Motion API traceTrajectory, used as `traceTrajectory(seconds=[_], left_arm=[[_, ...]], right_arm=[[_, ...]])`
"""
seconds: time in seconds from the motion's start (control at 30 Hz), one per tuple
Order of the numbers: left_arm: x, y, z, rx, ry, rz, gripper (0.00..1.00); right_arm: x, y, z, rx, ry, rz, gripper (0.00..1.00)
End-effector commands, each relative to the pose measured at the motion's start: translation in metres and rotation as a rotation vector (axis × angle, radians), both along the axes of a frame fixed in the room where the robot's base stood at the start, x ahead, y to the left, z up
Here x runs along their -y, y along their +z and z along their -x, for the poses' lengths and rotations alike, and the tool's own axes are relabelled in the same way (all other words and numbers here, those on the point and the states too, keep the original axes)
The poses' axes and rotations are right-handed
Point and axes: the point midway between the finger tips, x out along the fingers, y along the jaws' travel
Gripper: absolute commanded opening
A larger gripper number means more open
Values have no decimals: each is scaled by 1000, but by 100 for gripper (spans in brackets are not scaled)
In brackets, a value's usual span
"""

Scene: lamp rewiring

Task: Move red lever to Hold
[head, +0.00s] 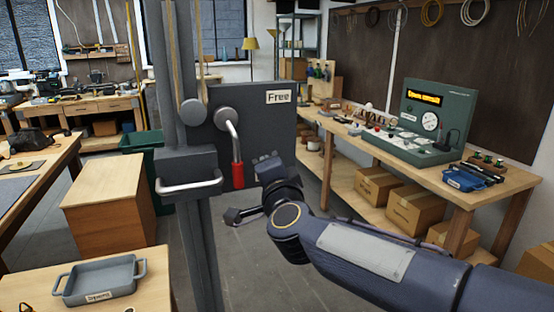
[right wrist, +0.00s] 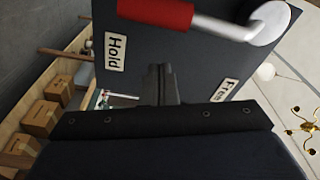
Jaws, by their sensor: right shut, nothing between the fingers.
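The red lever (head: 238,175) hangs down from a round grey pivot on a dark panel (head: 266,125); its bent silver arm ends in the red grip. The red grip also shows at the top of the right wrist view (right wrist: 155,12). A "Free" label (head: 278,97) is at the panel's upper right. A "Hold" label (right wrist: 114,52) shows in the right wrist view, nearer the grip end; in the head view it is hidden. My right gripper (right wrist: 160,85) is shut and empty, in front of the panel, to the right of the lever and apart from it. My left gripper is out of view.
A grey post (head: 205,245) with a silver bar handle (head: 189,184) stands left of the lever. A workbench (head: 470,192) with a green case (head: 437,115) is at the right. A wooden cabinet (head: 110,205) and a grey tray (head: 98,282) are at the left.

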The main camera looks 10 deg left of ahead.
Motion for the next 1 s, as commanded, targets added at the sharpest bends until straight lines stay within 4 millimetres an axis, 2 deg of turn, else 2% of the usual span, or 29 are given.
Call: traceTrajectory(seconds=[0.1, 0.43, 1.0], left_arm=[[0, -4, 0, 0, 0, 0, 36], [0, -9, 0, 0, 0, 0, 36], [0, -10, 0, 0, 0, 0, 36]], right_arm=[[-9, -8, 6, -55, 2, -80, 0], [-26, -16, 17, -163, 1, -243, 0], [-32, -18, 21, -204, 1, -302, 0]])
